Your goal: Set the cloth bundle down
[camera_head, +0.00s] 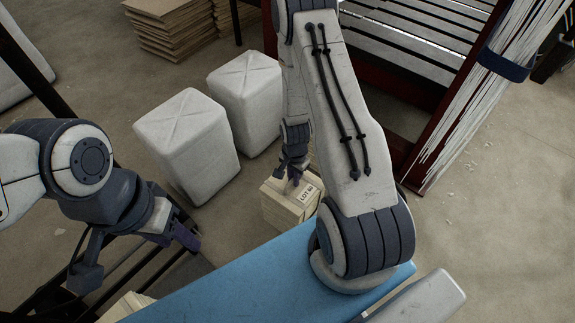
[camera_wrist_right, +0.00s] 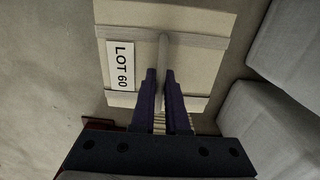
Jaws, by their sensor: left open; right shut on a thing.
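A cream cloth bundle (camera_head: 283,204) with a white "LOT 60" label hangs at or rests near floor level, just behind the blue surface in the head view. My right gripper (camera_head: 294,178) reaches down onto its top. In the right wrist view the bundle (camera_wrist_right: 190,60) lies below the fingers, with straps across it. My right gripper (camera_wrist_right: 160,78) is shut on a narrow raised strap at the middle of the bundle's top. I cannot tell whether its underside touches anything. My left gripper (camera_head: 135,257) is open and empty at the lower left.
Two grey-white padded blocks (camera_head: 188,145) stand left of the bundle. A blue flat surface (camera_head: 235,280) lies in front. Another pale stack (camera_head: 126,305) shows at the lower left. A dark red rack (camera_head: 420,165) stands at the right. Flat boards (camera_head: 172,28) are piled behind.

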